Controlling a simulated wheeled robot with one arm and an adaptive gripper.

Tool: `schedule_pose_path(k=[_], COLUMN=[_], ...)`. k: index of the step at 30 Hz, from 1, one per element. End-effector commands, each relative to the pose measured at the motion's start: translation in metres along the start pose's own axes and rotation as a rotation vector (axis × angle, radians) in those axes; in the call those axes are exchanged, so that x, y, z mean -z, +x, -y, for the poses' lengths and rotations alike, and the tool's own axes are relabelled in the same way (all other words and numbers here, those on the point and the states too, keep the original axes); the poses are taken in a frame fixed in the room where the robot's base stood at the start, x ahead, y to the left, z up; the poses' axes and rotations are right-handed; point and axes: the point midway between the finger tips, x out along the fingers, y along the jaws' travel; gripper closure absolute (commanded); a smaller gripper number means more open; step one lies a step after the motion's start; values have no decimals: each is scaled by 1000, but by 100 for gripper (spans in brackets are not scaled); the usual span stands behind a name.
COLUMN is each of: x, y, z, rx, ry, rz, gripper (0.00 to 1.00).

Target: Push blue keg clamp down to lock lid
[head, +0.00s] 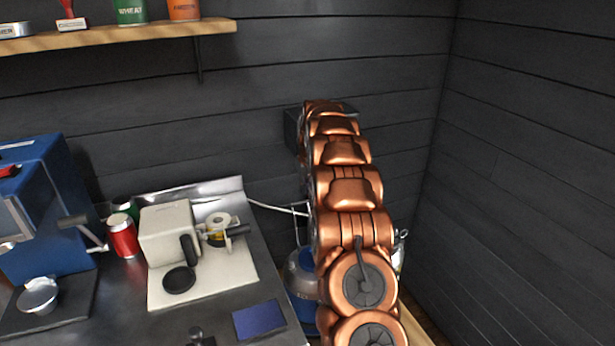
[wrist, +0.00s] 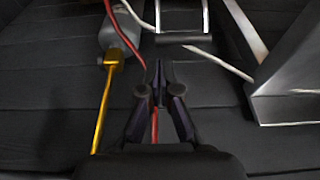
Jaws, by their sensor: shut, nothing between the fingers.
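A blue and grey rounded vessel, likely the keg (head: 302,262), stands beside the right end of the counter in the head view, mostly hidden behind my copper arm. I cannot make out its lid or a blue clamp in either view. My gripper (wrist: 158,66) shows in the wrist view with its dark fingers together and empty. It points at a dark plank surface. A red hose (wrist: 111,20) passes behind it. A silvery metal frame (wrist: 182,38) lies just beyond the fingertips to the right; I cannot tell whether it belongs to the keg.
In the wrist view, a grey cylinder (wrist: 120,30) with a yellow bar (wrist: 103,105) stands left and a pale metal structure (wrist: 285,85) right. The counter (head: 120,300) holds a blue machine (head: 48,200), a red can (head: 123,236) and a cream box (head: 168,230).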

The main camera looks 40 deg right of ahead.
Motion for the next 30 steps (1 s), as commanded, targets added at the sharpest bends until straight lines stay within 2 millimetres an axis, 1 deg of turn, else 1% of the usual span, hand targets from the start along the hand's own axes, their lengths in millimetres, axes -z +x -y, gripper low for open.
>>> schedule_pose_path(k=[4, 9, 23, 30], x=[0, -1, -1, -5], y=[19, 30, 33, 32], z=[-1, -2, -2, -7], rx=[0, 0, -1, -2], ry=[2, 4, 3, 10], rz=[1, 1, -2, -23], gripper=[100, 100, 100, 100])
